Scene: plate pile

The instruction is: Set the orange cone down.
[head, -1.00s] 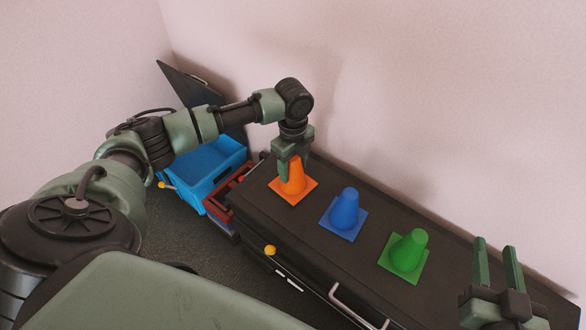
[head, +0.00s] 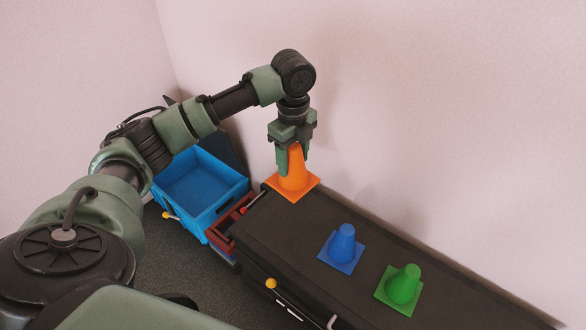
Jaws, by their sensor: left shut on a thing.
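The orange cone (head: 294,178) has a square base and is upright in the head view, near the far left end of the dark cabinet top. My left gripper (head: 294,158) comes down from above and is shut on the cone's upper part, hiding some of its tip. The cone appears raised above the cabinet top (head: 285,228). My right gripper is not in view.
A blue cone (head: 343,246) and a green cone (head: 402,288) stand on the cabinet top to the right. A blue bin (head: 205,190) and a dark red tray (head: 228,222) lie left of the cabinet. The pink wall is close behind.

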